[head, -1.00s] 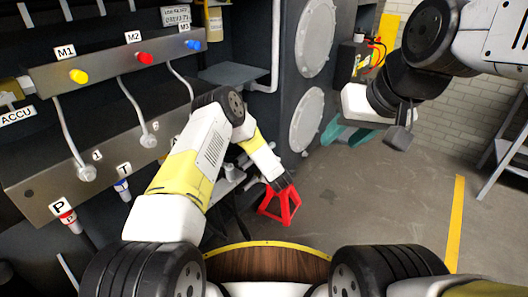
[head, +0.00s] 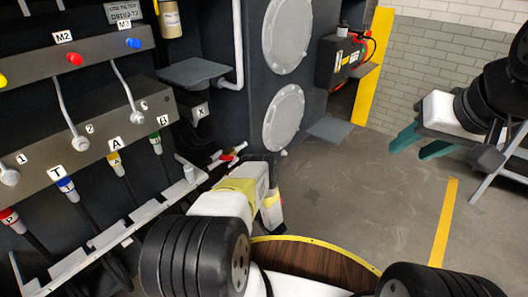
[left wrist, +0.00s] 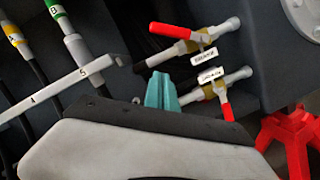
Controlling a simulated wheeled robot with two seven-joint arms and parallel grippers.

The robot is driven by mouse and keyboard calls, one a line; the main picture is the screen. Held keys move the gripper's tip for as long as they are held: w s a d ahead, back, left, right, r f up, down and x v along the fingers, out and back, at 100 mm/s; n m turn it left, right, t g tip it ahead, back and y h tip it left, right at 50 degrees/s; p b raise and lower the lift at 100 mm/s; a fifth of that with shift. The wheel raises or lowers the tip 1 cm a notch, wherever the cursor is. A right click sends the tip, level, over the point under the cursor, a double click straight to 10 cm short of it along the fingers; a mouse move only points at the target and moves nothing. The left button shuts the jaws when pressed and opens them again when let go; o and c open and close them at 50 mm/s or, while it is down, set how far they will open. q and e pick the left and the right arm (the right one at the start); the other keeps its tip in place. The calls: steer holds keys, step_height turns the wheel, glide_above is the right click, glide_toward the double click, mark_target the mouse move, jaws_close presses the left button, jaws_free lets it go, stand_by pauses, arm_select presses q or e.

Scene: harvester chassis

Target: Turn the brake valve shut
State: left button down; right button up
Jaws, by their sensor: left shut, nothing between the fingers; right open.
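Two small valves with red handles sit one above the other on the dark chassis wall in the left wrist view. The upper valve's red handle (left wrist: 170,30) points left, roughly along its pipe. The lower valve's red handle (left wrist: 226,106) points down, across its pipe. Each has a white label too small to read surely. My left gripper (left wrist: 162,80) is shut and empty, its teal fingertips below the upper handle and left of the lower valve, apparently apart from both. The head view shows a red handle (head: 230,158) beyond my left arm, which hides that gripper. My right gripper (head: 420,146) is open and empty.
A grey manifold (head: 90,140) with levers and coloured hose couplings stands at left. A pale bracket rail (head: 130,230) runs below it. A red stand (left wrist: 290,140) is at the lower right of the left wrist view. The floor (head: 350,200) at right is clear.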

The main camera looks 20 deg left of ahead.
mark_target(230, 158)
arm_select(q)
steer(key=w+a+r, duration=0.5)
steer(key=w+a, duration=0.2)
steer(key=shift+n, duration=0.3)
steer(key=shift+a, duration=0.1)
steer(key=shift+r, duration=0.15)
